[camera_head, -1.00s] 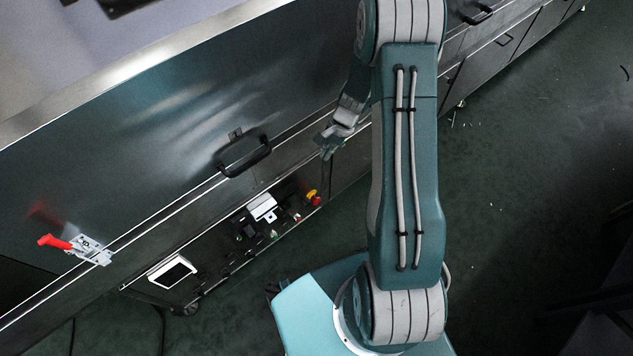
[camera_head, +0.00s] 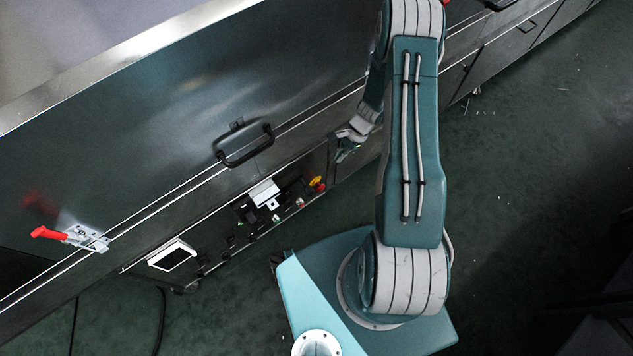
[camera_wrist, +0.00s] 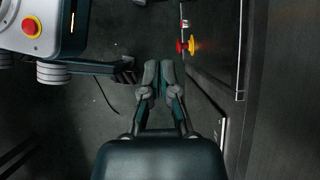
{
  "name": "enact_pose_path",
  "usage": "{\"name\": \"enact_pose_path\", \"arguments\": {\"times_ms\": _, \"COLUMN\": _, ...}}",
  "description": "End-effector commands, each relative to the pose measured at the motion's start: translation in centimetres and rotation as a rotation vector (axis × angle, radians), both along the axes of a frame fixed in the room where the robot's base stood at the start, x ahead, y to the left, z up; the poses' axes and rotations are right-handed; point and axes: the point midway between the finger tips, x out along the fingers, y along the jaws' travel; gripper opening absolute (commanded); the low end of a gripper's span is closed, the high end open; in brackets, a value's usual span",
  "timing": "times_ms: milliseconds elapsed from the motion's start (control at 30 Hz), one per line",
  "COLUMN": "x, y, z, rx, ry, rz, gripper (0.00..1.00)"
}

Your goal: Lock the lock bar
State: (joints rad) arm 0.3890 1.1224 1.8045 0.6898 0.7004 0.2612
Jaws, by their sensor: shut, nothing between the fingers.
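The lock bar appears as a toggle clamp with a red handle (camera_head: 48,232) and a metal base (camera_head: 86,238), on the dryer's lower front edge at the left of the head view. Its handle points out to the left. My gripper (camera_head: 345,148) is far to the right of it, beside the dryer front and partly hidden by my arm. In the wrist view my gripper (camera_wrist: 157,66) is shut and empty, with its fingertips together above the dark floor. The clamp does not show in the wrist view.
A black handle (camera_head: 243,145) sticks out of the dryer panel between the clamp and my gripper. Below is a control panel with a white screen (camera_head: 172,256) and a red-and-yellow emergency button (camera_head: 317,184). The floor (camera_head: 540,200) to the right is mostly clear.

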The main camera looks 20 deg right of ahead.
Motion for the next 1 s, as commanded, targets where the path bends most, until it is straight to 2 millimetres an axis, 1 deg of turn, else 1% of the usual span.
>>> {"name": "enact_pose_path", "arguments": {"times_ms": 533, "x": -1.6, "y": 5.0, "z": -8.4, "rx": 0.0, "ry": 0.004, "rz": 0.003, "gripper": 0.0}}
{"name": "enact_pose_path", "arguments": {"times_ms": 600, "x": -1.8, "y": 6.1, "z": -8.8, "rx": 0.0, "ry": 0.003, "rz": 0.003, "gripper": 0.0}}
{"name": "enact_pose_path", "arguments": {"times_ms": 733, "x": -2.2, "y": 7.5, "z": -9.5, "rx": 0.0, "ry": 0.002, "rz": 0.002, "gripper": 0.0}}
{"name": "enact_pose_path", "arguments": {"times_ms": 833, "x": -2.3, "y": 8.0, "z": -9.8, "rx": 0.0, "ry": 0.0, "rz": 0.001, "gripper": 0.0}}
{"name": "enact_pose_path", "arguments": {"times_ms": 1000, "x": -2.4, "y": 8.1, "z": -9.9, "rx": -0.001, "ry": 0.0, "rz": 0.0, "gripper": 0.0}}
